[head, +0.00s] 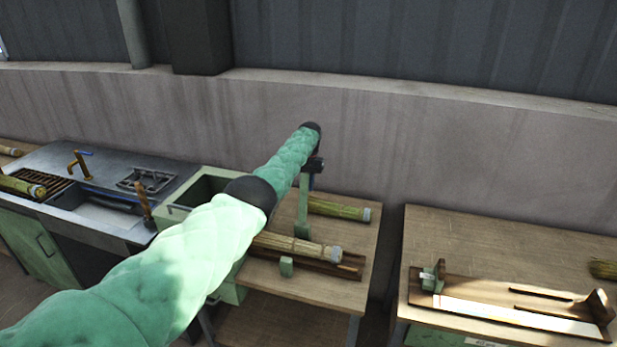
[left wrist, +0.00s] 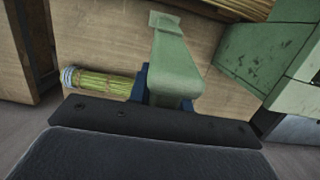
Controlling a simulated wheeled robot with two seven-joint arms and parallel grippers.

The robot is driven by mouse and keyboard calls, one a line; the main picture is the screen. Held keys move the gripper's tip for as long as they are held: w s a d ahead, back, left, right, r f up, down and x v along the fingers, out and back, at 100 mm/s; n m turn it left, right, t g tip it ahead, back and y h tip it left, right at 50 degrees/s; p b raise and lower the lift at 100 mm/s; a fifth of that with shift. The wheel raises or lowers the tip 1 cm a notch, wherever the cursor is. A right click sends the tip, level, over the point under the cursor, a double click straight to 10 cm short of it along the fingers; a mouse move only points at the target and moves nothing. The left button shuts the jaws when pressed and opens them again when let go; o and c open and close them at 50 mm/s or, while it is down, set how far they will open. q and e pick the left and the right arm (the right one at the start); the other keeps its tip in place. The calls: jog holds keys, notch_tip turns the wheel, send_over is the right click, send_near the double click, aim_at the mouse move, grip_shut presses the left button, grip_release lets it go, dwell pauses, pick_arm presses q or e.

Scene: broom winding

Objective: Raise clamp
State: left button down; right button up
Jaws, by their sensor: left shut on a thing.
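The clamp (head: 302,208) is a green upright bar on the wooden table in the middle of the head view, beside a straw bundle (head: 290,245) that lies on a dark wooden base. My left gripper (head: 315,167) is at the top end of this bar. In the left wrist view the green clamp (left wrist: 177,62) runs up between the blue fingers of my left gripper (left wrist: 170,92), which is shut on its end. My left forearm hides part of the table and the near end of the bundle. My right gripper is not in view.
A second straw bundle (head: 338,209) lies behind the clamp; a bundle also shows in the left wrist view (left wrist: 105,84). A green bin (head: 204,190) and a metal sink counter (head: 110,180) are to the left. Another table (head: 490,240) with a wooden jig (head: 520,308) stands right.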

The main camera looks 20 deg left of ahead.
pick_arm(q)
jog(key=shift+f, duration=0.15)
jog(key=c, duration=1.3)
grip_release()
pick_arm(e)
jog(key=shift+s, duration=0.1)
pick_arm(q)
jog(key=shift+r, duration=0.2)
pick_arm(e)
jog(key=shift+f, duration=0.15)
pick_arm(q)
jog(key=shift+w+r, duration=0.15)
jog(key=shift+r, duration=0.15)
jog(key=shift+w+r+b, duration=0.2)
jog(key=shift+r+b, duration=0.35)
jog(key=shift+r, duration=0.55)
jog(key=shift+w+r+b, duration=0.2)
jog(key=shift+r+b, duration=0.3)
jog(key=shift+r, duration=0.65)
jog(key=shift+w+r+b, duration=0.2)
jog(key=shift+r+b, duration=0.35)
jog(key=shift+r, duration=0.55)
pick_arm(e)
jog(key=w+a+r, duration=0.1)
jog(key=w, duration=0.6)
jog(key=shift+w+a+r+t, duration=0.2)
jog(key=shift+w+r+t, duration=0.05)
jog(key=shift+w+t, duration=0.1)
